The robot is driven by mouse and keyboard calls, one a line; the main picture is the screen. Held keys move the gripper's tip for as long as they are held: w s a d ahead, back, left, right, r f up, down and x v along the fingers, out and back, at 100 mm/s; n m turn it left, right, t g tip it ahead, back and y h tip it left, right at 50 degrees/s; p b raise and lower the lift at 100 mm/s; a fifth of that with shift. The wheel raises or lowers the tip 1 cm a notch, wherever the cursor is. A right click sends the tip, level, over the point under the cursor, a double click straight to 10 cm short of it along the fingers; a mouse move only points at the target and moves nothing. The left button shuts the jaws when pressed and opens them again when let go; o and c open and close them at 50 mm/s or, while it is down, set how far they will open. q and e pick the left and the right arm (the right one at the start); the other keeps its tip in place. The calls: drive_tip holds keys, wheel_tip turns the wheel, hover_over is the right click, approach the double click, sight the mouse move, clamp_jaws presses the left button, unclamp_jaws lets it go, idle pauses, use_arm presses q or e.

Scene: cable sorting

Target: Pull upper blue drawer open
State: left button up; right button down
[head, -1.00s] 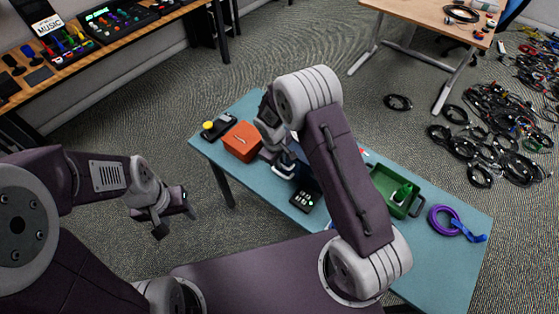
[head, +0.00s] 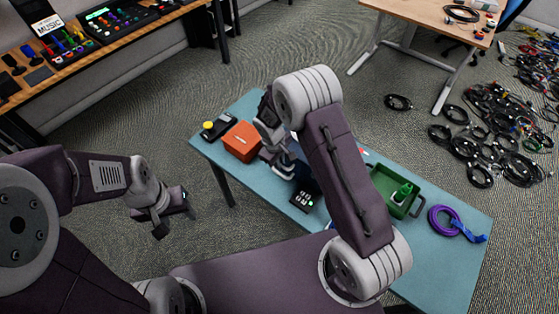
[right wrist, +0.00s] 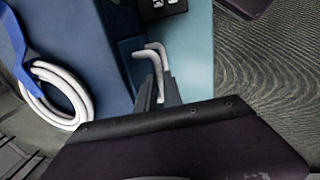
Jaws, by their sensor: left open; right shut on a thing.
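The blue drawer unit (right wrist: 85,45) fills the left of the right wrist view, with a coil of white cable (right wrist: 62,92) and a blue strap on top. A blue drawer front (right wrist: 130,48) shows at its side, with a pale bent handle (right wrist: 154,50). My right gripper (right wrist: 159,88) is shut on this handle. I cannot tell how far the drawer stands out. In the head view my right arm hides most of the unit, and my right gripper (head: 278,157) shows beside the pale handle. My left gripper (head: 177,215) is open and empty, off the table's left side.
On the teal table (head: 460,265) stand an orange box (head: 242,141), a black device with a yellow knob (head: 217,127), a black keypad box (head: 304,196) close to the handle, a green bin (head: 393,205) and a purple cable coil (head: 440,222).

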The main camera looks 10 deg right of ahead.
drive_tip(key=s+a+b, duration=0.2)
drive_tip(key=s+a, duration=0.5)
drive_tip(key=a, duration=0.2)
drive_tip(key=shift+s, duration=0.25)
drive_tip(key=shift+f, duration=0.1)
drive_tip(key=c, duration=1.8)
unclamp_jaws()
drive_tip(key=shift+o, duration=0.2)
wheel_tip(320, 180, up, 9)
drive_tip(key=s+a, duration=0.1)
drive_tip(key=shift+a, duration=0.1)
